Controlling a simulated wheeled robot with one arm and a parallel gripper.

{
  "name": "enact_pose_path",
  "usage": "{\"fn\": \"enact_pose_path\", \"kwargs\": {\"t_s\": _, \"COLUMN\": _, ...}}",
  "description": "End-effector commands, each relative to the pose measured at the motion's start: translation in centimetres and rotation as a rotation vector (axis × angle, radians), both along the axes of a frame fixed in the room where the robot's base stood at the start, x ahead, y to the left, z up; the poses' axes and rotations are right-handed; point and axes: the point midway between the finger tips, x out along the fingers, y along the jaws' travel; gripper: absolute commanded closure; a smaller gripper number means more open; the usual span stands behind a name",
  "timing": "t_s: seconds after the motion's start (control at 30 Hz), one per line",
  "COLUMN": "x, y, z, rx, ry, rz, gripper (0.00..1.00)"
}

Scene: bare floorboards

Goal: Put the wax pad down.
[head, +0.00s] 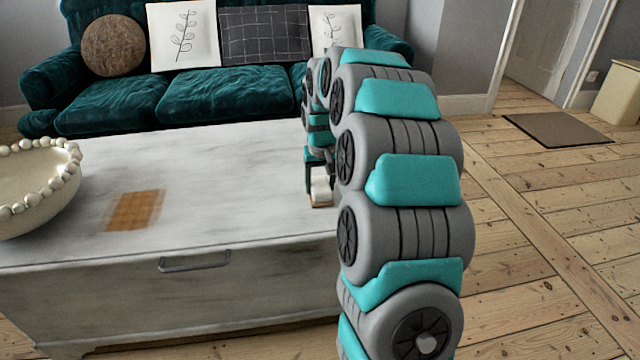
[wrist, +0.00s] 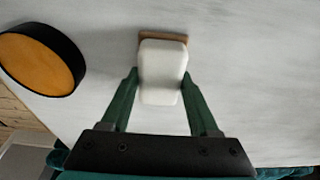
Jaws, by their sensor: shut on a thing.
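The wax pad (wrist: 163,70) is a white rounded block with a thin brown edge at its far end. My gripper (wrist: 161,88) is shut on it, with one green finger on each side. In the head view my gripper (head: 320,175) is at the right part of the pale chest top (head: 235,170), and the white pad (head: 321,192) shows small between its fingers. The pad is low over the top or on it; I cannot tell if it touches. My arm hides part of that area.
A round black-rimmed tin with orange contents (wrist: 40,60) stands left of the pad in the wrist view. A brown patch (head: 135,210) marks the chest top. A beaded bowl (head: 40,195) stands at the left. A green sofa (head: 215,95) is behind. The middle of the top is clear.

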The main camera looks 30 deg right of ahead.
Motion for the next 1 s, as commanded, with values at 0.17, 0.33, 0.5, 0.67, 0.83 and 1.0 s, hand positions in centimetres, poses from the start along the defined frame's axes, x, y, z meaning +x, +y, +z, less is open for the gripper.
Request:
{"fn": "enact_pose_path", "kwargs": {"t_s": 0.17, "x": 0.0, "y": 0.0, "z": -0.3, "rx": 0.0, "ry": 0.0, "rz": 0.0, "gripper": 0.34}}
{"fn": "enact_pose_path", "kwargs": {"t_s": 0.33, "x": 0.0, "y": 0.0, "z": -0.3, "rx": 0.0, "ry": 0.0, "rz": 0.0, "gripper": 0.15}}
{"fn": "enact_pose_path", "kwargs": {"t_s": 0.5, "x": 0.0, "y": 0.0, "z": -0.3, "rx": 0.0, "ry": 0.0, "rz": 0.0, "gripper": 0.08}}
{"fn": "enact_pose_path", "kwargs": {"t_s": 0.67, "x": 0.0, "y": 0.0, "z": -0.1, "rx": 0.0, "ry": 0.0, "rz": 0.0, "gripper": 0.08}}
{"fn": "enact_pose_path", "kwargs": {"t_s": 0.83, "x": -0.1, "y": 0.1, "z": 1.5, "rx": -0.001, "ry": -0.005, "rz": 0.0, "gripper": 0.08}}
{"fn": "enact_pose_path", "kwargs": {"t_s": 1.0, "x": -0.7, "y": 0.3, "z": 4.8, "rx": -0.001, "ry": -0.006, "rz": 0.001, "gripper": 0.08}}
